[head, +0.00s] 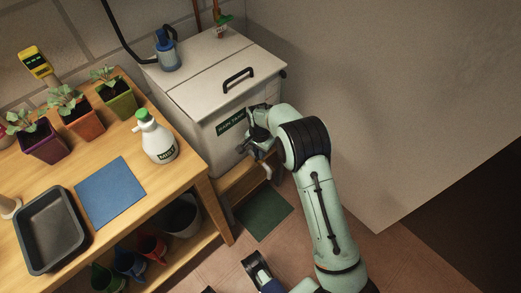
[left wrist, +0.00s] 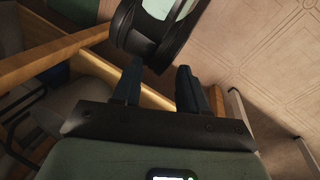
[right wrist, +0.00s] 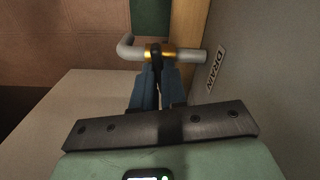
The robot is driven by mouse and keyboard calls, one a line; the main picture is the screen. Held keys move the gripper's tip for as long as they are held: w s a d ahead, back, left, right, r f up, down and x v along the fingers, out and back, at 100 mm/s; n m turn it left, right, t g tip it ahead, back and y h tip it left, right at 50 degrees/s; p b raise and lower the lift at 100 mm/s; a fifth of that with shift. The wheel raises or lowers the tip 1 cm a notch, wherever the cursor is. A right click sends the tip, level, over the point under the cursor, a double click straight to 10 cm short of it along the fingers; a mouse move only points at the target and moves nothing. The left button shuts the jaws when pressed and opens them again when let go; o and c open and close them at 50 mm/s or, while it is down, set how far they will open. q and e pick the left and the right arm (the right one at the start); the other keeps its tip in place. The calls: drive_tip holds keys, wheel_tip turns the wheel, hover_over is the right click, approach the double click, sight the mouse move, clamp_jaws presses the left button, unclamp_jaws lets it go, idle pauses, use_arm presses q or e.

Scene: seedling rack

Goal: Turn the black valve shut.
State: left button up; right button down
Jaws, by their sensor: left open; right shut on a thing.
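The black valve (right wrist: 156,58) is a dark lever on a brass body (right wrist: 153,53), on a grey drain pipe (right wrist: 190,55) with a bent spout. In the right wrist view the lever appears to lie across the pipe, towards my gripper. My right gripper (right wrist: 157,85) is shut on the lever, its fingers hiding the lower end. In the head view the right gripper (head: 256,138) is at the front of the white rain tank (head: 200,110), above the spout (head: 267,172); the lever is hard to make out there. My left gripper (left wrist: 160,88) is open and empty, low down.
A DRAIN label (right wrist: 215,69) is beside the pipe. The tank stands on a wooden stand (head: 240,182) above a green mat (head: 264,215). A wooden bench (head: 200,195) at left holds potted seedlings, a spray bottle (head: 157,143) and a black tray (head: 50,230). Floor to the right is open.

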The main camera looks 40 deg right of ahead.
use_arm(q)
drive_tip(key=shift+s+d+r+g+p, duration=0.15)
drive_tip(key=shift+s+d+r+p, duration=0.1)
drive_tip(key=shift+s+r, duration=0.15)
drive_tip(key=shift+s+d+r+g+p, duration=0.2)
drive_tip(key=shift+s+r, duration=0.1)
drive_tip(key=shift+s, duration=0.2)
use_arm(e)
drive_tip(key=shift+m, duration=1.3)
drive_tip(key=c, duration=1.2)
unclamp_jaws()
use_arm(q)
drive_tip(key=shift+g+h, duration=0.3)
drive_tip(key=shift+g, duration=0.25)
drive_tip(key=s+r+p, duration=0.1)
drive_tip(key=s+d+r+p, duration=0.1)
drive_tip(key=s+r, duration=0.1)
drive_tip(key=shift+s+d+p, duration=0.1)
drive_tip(key=shift+p, duration=0.3)
use_arm(e)
wheel_tip(320, 180, up, 13)
drive_tip(key=shift+r, duration=0.15)
